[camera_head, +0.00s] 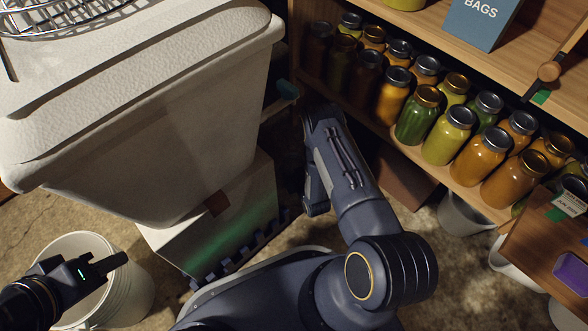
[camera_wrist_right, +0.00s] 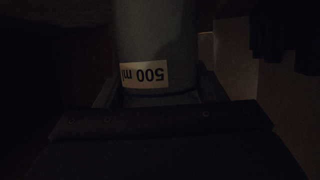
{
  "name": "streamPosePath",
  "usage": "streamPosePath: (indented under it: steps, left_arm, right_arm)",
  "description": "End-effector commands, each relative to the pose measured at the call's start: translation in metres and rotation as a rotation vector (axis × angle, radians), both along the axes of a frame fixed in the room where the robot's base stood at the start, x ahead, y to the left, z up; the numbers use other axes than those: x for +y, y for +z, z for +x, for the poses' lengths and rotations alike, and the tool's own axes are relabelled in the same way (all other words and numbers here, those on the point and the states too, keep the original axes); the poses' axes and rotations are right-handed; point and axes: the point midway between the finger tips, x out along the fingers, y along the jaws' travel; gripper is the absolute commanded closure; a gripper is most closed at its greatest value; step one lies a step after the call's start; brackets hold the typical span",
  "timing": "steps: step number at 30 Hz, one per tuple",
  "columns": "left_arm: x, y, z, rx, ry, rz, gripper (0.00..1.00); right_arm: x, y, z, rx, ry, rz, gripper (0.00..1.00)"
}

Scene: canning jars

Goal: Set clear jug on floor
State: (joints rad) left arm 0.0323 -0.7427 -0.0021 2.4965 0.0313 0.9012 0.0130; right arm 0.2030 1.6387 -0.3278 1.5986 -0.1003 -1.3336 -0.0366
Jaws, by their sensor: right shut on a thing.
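In the right wrist view a dim grey-blue, round-sided vessel with a white "500 ml" label, which I take for the clear jug (camera_wrist_right: 155,35), stands between the fingers of my right gripper (camera_wrist_right: 158,90). The gripper is shut on it, and the label reads upside down. The picture is too dark to tell what is under the jug. In the head view my right arm reaches down between the white bin and the shelf; its gripper and the jug are not clearly seen there. My left gripper (camera_head: 98,268) is over a white bucket (camera_head: 130,295); its finger gap is unclear.
A large white lidded bin (camera_head: 150,110) stands on a pale box (camera_head: 235,225) at left. Wooden shelves (camera_head: 400,140) hold several filled jars at right. Small white buckets (camera_head: 462,214) stand under the shelf.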

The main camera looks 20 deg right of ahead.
Motion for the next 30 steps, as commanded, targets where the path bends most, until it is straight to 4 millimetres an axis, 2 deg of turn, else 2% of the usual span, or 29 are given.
streamPosePath:
  steps: [5, 6, 10, 21, 26, 30]
  left_arm:
    - [0.000, 0.001, 0.000, 0.000, 0.000, 0.000, 0.64]
    - [0.000, 0.001, 0.000, 0.000, 0.000, 0.000, 0.64]
    - [0.000, 0.000, 0.000, 0.000, 0.000, 0.000, 0.64]
    - [0.000, 0.002, 0.000, 0.000, 0.000, 0.000, 0.64]
    - [0.000, 0.018, 0.000, 0.000, 0.000, 0.000, 0.64]
    - [0.000, 0.034, 0.000, 0.000, 0.000, 0.000, 0.64]
  right_arm:
    - [0.000, -0.002, 0.000, 0.000, 0.000, 0.000, 0.79]
    - [0.000, -0.002, 0.000, 0.000, 0.000, 0.000, 0.34]
    - [0.000, -0.002, 0.000, 0.000, 0.000, 0.000, 0.17]
    - [0.000, 0.002, -0.001, 0.001, 0.000, 0.000, 0.15]
    - [0.001, 0.014, -0.023, 0.004, -0.002, 0.000, 0.15]
    - [0.003, 0.027, -0.052, 0.006, -0.002, 0.002, 0.15]
